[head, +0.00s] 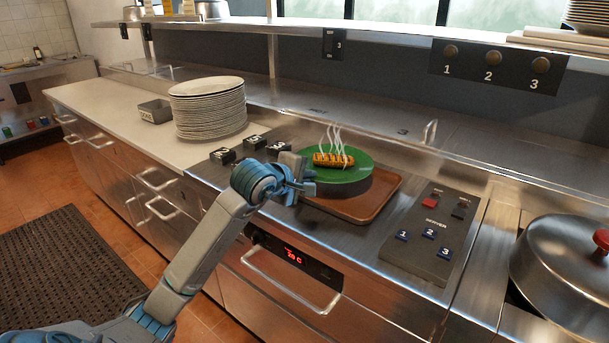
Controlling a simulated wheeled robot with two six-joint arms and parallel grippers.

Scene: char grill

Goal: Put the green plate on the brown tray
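The green plate (352,174) is round with a thick dark side and carries a browned, yellowish food item (333,160) with white steam lines above it. It is over the brown tray (378,206), whose front and right parts show. Whether the plate rests on the tray or is slightly above it is hard to tell. My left gripper (301,181) is at the plate's left edge, its fingers at or very near the rim. Whether they are closed on the rim is not clear. My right gripper is out of view.
A stack of white plates (208,112) and a small grey container (155,111) stand on the counter at left. A control panel with buttons (432,235) is right of the tray, and a lidded pot (567,265) is at far right. A metal shelf runs behind.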

